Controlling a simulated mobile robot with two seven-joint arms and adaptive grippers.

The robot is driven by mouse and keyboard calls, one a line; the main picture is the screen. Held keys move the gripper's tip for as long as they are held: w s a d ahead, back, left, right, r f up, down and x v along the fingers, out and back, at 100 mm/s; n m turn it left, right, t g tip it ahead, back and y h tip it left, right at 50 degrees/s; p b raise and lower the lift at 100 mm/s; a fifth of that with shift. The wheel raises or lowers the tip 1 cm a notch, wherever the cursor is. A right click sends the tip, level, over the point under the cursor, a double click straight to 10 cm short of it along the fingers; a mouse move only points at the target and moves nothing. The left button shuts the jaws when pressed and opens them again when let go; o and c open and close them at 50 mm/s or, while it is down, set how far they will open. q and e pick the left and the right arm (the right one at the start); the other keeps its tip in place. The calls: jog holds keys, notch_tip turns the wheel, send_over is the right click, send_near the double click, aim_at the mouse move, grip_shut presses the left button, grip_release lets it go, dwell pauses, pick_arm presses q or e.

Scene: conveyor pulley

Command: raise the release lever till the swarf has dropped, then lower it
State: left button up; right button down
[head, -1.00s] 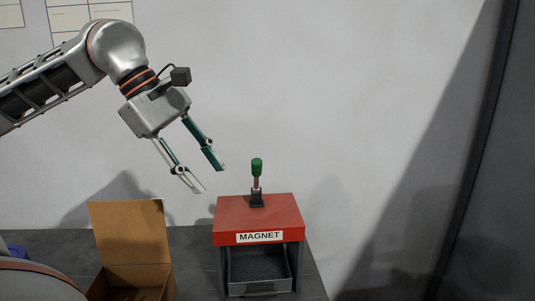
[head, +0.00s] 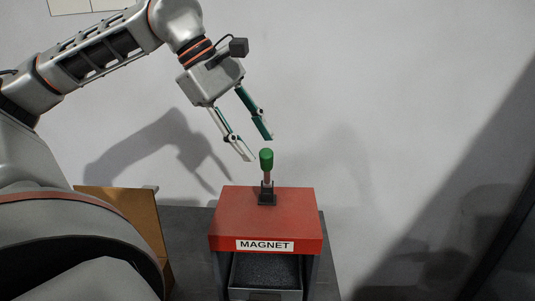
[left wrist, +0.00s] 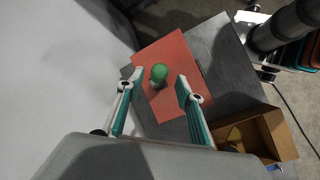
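The release lever (head: 266,160) has a green knob and stands upright on a black mount on top of the red magnet box (head: 225,215), labelled MAGNET. My left gripper (head: 259,148) is open and empty, pointing down just above the knob. In the left wrist view the green knob (left wrist: 159,73) shows between the spread fingertips of the left gripper (left wrist: 160,78); I see no contact. Under the red box is a grey tray (head: 265,295). Dark speckled matter, which looks like swarf (head: 265,270), shows inside it. My right gripper is not in view.
An open cardboard box (head: 125,205) stands left of the magnet box, partly hidden by my arm; in the left wrist view the cardboard box (left wrist: 280,135) has something yellowish inside. A plain wall is behind the grey table (head: 190,230). Space right of the magnet box is clear.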

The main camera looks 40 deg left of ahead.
aim_at(266, 170)
pick_arm(q)
jog(key=shift+x, duration=2.45)
jog(key=shift+a, duration=0.1)
grip_shut()
